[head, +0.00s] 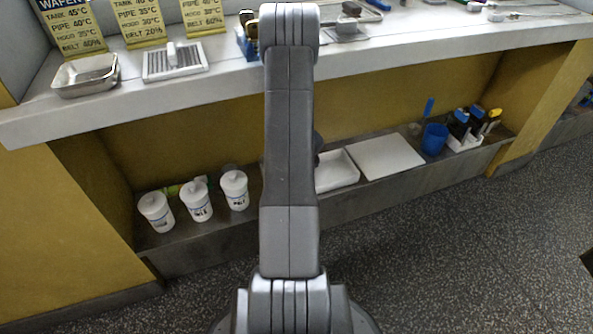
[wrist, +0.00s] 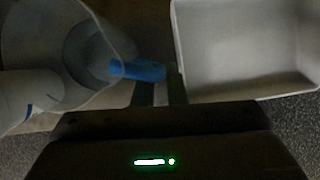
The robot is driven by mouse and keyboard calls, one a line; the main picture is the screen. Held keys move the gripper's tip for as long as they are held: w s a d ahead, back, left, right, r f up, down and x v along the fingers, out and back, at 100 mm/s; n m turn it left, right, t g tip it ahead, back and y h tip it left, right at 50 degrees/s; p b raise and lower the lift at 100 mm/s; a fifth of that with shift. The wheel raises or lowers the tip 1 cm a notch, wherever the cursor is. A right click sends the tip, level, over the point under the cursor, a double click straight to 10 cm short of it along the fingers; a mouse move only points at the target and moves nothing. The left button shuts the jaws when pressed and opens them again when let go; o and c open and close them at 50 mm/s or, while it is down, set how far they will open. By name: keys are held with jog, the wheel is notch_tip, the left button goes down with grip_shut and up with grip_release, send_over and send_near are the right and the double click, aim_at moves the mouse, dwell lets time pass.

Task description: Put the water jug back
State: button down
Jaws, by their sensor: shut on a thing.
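In the wrist view a pale, see-through jug (wrist: 88,52) stands at the upper left, seen into its open mouth. A blue handle (wrist: 138,70) sticks out from its right side toward my gripper (wrist: 160,88). My gripper's two narrow fingers are closed on the end of this handle. In the head view my arm covers the gripper and most of the space behind it, so I cannot make out the jug clearly there. I cannot tell whether its base touches the shelf.
White tubs (head: 197,201) stand on the low shelf (head: 350,207) left of my arm; one shows close beside the jug in the wrist view (wrist: 28,98). A white tray (head: 337,170) lies right of it, with a white board (head: 377,160) and blue cup (head: 434,139) beyond. The counter (head: 225,72) overhangs the shelf.

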jog(key=c, duration=1.5)
grip_release()
jog(key=p+v, duration=0.5)
jog(key=v, duration=0.7)
